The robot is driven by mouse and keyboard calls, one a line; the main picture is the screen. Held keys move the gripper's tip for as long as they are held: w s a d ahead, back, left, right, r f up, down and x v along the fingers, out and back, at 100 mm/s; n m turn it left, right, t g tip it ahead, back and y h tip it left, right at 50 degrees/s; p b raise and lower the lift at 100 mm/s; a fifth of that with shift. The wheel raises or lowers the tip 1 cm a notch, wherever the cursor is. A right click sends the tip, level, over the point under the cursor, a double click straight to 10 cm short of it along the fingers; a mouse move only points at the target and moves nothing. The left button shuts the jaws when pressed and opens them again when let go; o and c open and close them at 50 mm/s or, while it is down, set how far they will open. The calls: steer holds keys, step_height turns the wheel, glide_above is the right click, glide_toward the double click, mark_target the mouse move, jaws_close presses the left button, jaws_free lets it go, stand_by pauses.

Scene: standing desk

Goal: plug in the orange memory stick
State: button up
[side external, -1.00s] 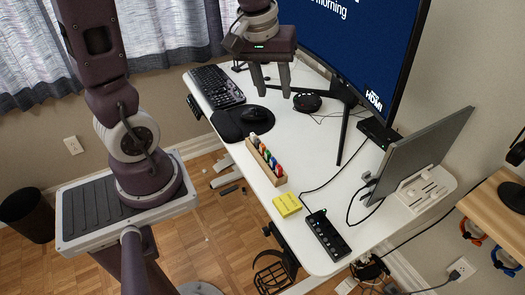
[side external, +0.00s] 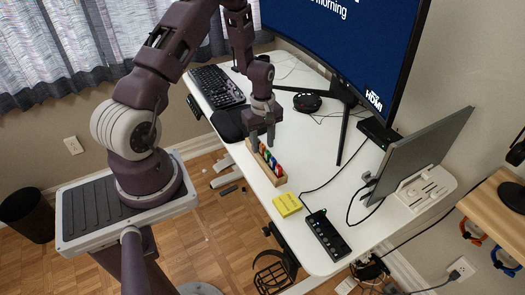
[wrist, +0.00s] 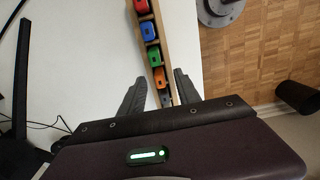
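The orange memory stick (wrist: 159,77) stands in a narrow wooden rack (wrist: 166,50), in a row with green (wrist: 154,55), blue (wrist: 149,31), red (wrist: 142,7) and grey (wrist: 166,99) sticks. My gripper (wrist: 155,92) is open and empty, with one finger on each side of the rack near its orange and grey end. In the side view my gripper (side external: 262,142) is low over the far end of the rack (side external: 275,180) and partly hides the sticks there. A black hub (side external: 327,236) with small lit lights lies near the desk's front corner.
A yellow note pad (side external: 286,204) lies between rack and hub. The keyboard (side external: 217,87) is behind my gripper. A large monitor (side external: 345,50) and a smaller screen (side external: 420,150) stand to the right. The white desk (side external: 310,160) is clear right of the rack.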

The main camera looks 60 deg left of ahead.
mark_target(263, 145)
jaws_close()
steer(key=shift+r, duration=0.2)
step_height(263, 145, up, 8)
steer(key=shift+f, duration=0.1)
steer(key=w+d+m, duration=0.2)
steer(key=d+m, duration=1.6)
steer(key=d, duration=1.3)
steer(key=shift+w+r, duration=0.25)
steer(key=shift+w, duration=0.1)
